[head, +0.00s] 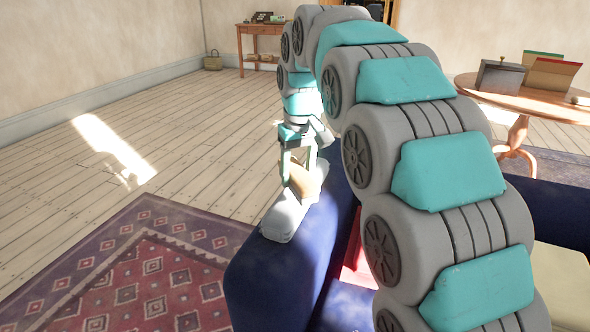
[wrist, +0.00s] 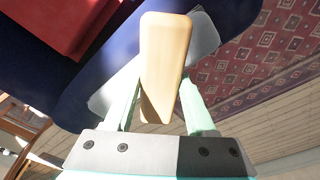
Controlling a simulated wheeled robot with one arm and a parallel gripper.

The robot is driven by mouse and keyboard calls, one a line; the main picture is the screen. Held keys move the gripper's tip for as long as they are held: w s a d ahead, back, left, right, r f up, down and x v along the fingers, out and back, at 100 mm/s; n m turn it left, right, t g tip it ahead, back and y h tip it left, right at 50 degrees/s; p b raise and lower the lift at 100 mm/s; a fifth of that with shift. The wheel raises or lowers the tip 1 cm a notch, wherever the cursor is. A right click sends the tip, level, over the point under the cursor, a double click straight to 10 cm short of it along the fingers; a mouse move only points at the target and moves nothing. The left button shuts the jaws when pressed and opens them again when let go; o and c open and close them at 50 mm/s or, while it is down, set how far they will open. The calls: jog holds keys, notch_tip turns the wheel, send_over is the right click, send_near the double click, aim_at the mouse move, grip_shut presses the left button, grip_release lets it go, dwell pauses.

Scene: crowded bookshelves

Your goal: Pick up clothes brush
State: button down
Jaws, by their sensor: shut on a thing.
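The clothes brush (wrist: 166,55), a pale wooden block, stands between the two light green fingers of my gripper (wrist: 160,88) in the wrist view. My gripper is shut on it. In the head view my gripper (head: 299,163) points down above the arm of a blue sofa, with the tan brush (head: 308,181) at its fingertips. A grey-white thing (head: 285,217) lies on the sofa arm just below and beside the brush. I cannot tell whether the brush touches it. The bristles are not clearly visible.
The blue sofa arm (head: 262,283) is beneath my gripper, with a red cushion (head: 355,268) inside the sofa. A patterned rug (head: 150,275) lies at left. A round wooden table (head: 500,100) holding boxes stands at right. The wooden floor at left is clear.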

jog(key=s+d+r, duration=0.1)
jog(key=s+d, duration=0.2)
jog(key=s, duration=0.8)
jog(key=shift+s+d+b, duration=0.2)
jog(key=shift+s+b, duration=0.1)
jog(key=shift+s, duration=0.1)
jog(key=shift+r, duration=0.1)
jog(key=c, duration=0.8)
grip_release()
jog(key=c, duration=0.6)
